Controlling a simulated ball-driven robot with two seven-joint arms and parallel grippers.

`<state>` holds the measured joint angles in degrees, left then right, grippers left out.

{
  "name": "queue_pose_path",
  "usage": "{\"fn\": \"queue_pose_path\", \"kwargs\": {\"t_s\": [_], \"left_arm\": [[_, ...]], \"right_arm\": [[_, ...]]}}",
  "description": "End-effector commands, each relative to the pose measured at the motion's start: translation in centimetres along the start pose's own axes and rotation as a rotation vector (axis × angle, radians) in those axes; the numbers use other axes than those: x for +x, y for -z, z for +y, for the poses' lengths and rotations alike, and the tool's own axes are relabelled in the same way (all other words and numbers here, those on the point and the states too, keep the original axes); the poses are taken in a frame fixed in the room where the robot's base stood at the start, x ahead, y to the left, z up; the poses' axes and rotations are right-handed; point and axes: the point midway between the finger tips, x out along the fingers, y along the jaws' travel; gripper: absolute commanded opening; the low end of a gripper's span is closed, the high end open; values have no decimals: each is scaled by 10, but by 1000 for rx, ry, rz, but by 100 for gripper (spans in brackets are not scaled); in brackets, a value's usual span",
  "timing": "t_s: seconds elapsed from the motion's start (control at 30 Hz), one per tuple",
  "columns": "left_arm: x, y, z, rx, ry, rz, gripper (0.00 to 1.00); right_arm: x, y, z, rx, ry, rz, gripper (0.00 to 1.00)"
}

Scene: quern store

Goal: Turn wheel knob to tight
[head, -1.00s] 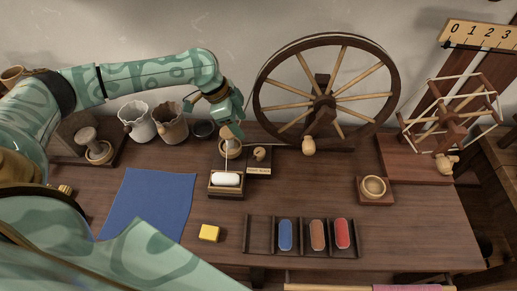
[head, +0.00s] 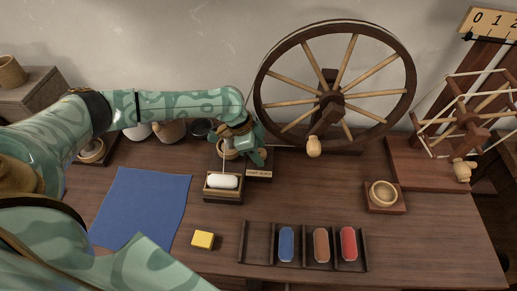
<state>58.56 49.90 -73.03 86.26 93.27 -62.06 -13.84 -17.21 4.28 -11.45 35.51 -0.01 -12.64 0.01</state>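The large dark spoked wheel (head: 333,96) stands upright at the back of the bench. In front of it is a small plate (head: 259,174) with lettering too small to read surely now; the small wooden knob seen on it earlier is hidden behind my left gripper. My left gripper (head: 257,156) points down over this plate, at the knob's place. Its fingers overlap in view, so I cannot tell whether they are shut on the knob. A pale wooden handle (head: 314,147) sits low in front of the wheel. My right gripper is out of view.
A box with a white roll (head: 223,181) stands just left of the plate. A blue cloth (head: 143,208), a yellow block (head: 203,240), a tray (head: 257,243) with coloured pieces and a small bowl (head: 383,193) lie around. The bench between the plate and bowl is clear.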

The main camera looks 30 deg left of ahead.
Motion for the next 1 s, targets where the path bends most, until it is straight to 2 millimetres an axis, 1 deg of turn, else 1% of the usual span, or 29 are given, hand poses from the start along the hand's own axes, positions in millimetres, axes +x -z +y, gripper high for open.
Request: {"fn": "queue_pose_path", "kwargs": {"t_s": [0.03,0.13,0.27,0.4,0.67,0.7,0.73,0.77,1.0], "left_arm": [[0,0,0,0,0,0,39],[0,0,0,0,0,0,11],[-1,0,0,5,-2,0,11],[-2,0,0,53,-22,0,11],[0,0,-1,62,-24,-1,11],[0,0,-1,62,-24,-1,45],[0,0,-1,61,-24,-1,53],[0,0,-1,61,-24,-1,56],[-1,0,-1,60,-24,0,56]], "right_arm": [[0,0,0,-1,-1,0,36],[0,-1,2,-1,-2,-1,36],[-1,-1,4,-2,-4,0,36],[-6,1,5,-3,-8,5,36],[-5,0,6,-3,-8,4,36],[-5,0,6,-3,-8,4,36],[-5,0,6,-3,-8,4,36],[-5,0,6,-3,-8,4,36],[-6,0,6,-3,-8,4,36]]}}
